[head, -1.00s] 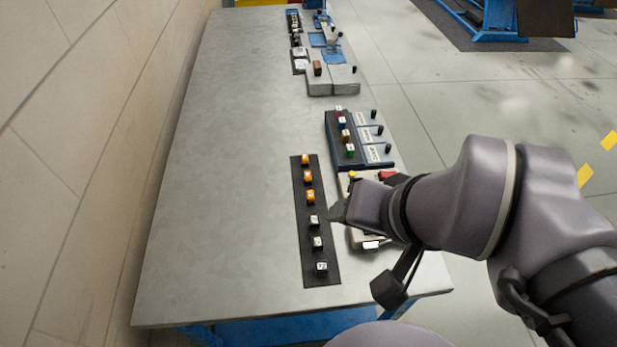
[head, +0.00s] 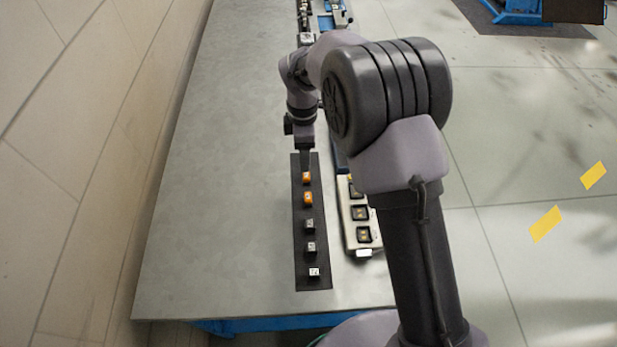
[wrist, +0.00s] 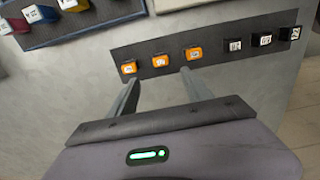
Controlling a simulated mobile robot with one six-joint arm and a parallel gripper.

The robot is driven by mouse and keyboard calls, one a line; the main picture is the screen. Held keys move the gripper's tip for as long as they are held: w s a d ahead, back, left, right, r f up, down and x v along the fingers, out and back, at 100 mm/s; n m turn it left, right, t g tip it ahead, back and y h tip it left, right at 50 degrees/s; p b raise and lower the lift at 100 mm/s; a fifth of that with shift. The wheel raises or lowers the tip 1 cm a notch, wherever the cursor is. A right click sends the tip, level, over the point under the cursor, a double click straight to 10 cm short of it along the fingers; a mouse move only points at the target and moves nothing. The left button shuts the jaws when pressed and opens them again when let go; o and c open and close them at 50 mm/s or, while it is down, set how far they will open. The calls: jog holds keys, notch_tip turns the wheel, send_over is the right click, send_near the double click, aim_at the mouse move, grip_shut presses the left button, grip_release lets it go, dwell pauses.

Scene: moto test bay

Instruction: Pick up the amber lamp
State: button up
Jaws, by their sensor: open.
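Three amber lamps stand in a row on a dark strip (wrist: 210,48) in the wrist view: a left one (wrist: 128,68), a middle one (wrist: 160,60) and a right one (wrist: 193,53). Each has a pale marked face. My gripper (wrist: 160,77) is open and empty, with its fingertips just short of the row and the middle lamp roughly between their lines. In the head view two amber lamps show, one (head: 307,178) just below my gripper (head: 306,168) and one (head: 308,198) nearer. The third is hidden behind my gripper there.
Several dark blocks with white faces (head: 310,247) continue the row on the strip. A pale panel with dark squares (head: 349,225) stands to the right, partly behind my arm. A blue tray with coloured blocks (wrist: 80,30) lies at upper left in the wrist view. The table's left side (head: 230,150) is clear.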

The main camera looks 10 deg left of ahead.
aim_at(306, 175)
jog(key=f+b, duration=0.1)
jog(key=f, duration=0.2)
jog(key=f+b, duration=0.1)
jog(key=f, duration=0.2)
jog(key=f+b, duration=0.1)
jog(key=f, duration=0.2)
jog(key=shift+d, duration=0.35)
jog(key=shift+s+r, duration=0.1)
jog(key=shift+r, duration=0.05)
jog(key=shift+c, duration=0.5)
